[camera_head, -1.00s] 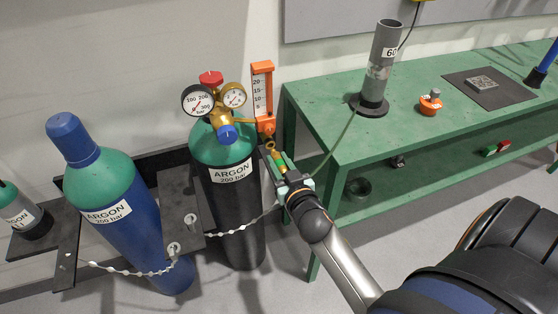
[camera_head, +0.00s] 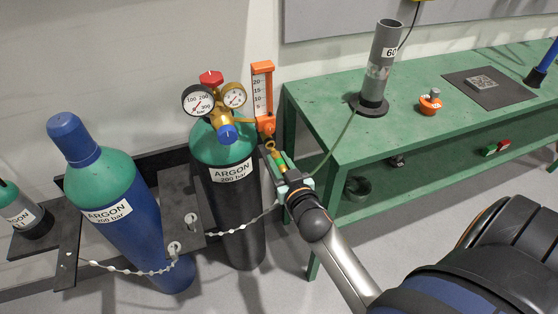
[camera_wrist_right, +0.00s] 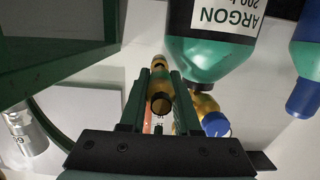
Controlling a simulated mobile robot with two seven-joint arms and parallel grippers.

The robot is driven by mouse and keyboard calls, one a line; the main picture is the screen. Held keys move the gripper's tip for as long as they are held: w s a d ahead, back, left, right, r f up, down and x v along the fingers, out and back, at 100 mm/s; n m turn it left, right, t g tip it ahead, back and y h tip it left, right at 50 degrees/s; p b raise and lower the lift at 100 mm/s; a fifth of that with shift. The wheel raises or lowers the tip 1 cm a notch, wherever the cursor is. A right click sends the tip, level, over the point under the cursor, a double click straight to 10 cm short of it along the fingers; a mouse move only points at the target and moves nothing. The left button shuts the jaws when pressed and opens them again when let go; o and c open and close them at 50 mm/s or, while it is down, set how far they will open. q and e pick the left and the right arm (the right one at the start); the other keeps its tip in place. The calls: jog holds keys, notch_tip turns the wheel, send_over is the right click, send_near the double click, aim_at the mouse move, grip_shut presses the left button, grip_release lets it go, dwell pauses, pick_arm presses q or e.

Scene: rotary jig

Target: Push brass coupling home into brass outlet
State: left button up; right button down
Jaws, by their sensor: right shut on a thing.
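My right gripper (camera_head: 279,161) is just below the orange flowmeter block (camera_head: 266,125), with its green fingers pointing up at it. It is shut on the brass coupling (camera_wrist_right: 160,97), which sits between the two fingers in the right wrist view with its dark round end facing the camera. In the head view brass (camera_head: 270,146) shows between the fingertips and the orange block. I cannot tell where the coupling ends and the brass outlet begins, or how deep the coupling sits. My left gripper is not in view.
The regulator with gauges (camera_head: 197,100) and a blue knob (camera_head: 227,134) stands close left, on the dark argon cylinder (camera_head: 233,215). The green bench (camera_head: 330,125) is close right; a thin hose (camera_head: 338,143) runs down from its grey upright tube (camera_head: 384,55). A chain (camera_head: 245,228) hangs below.

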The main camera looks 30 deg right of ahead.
aim_at(274, 152)
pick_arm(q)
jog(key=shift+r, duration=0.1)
pick_arm(e)
jog(key=shift+r+x, duration=0.15)
jog(key=shift+x, duration=0.7)
jog(key=shift+r+x, duration=0.1)
jog(key=shift+x, duration=0.75)
jog(key=c, duration=0.5)
grip_release()
jog(key=shift+r, duration=0.1)
jog(key=shift+c, duration=0.2)
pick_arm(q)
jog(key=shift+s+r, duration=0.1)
pick_arm(e)
jog(key=shift+a, duration=0.1)
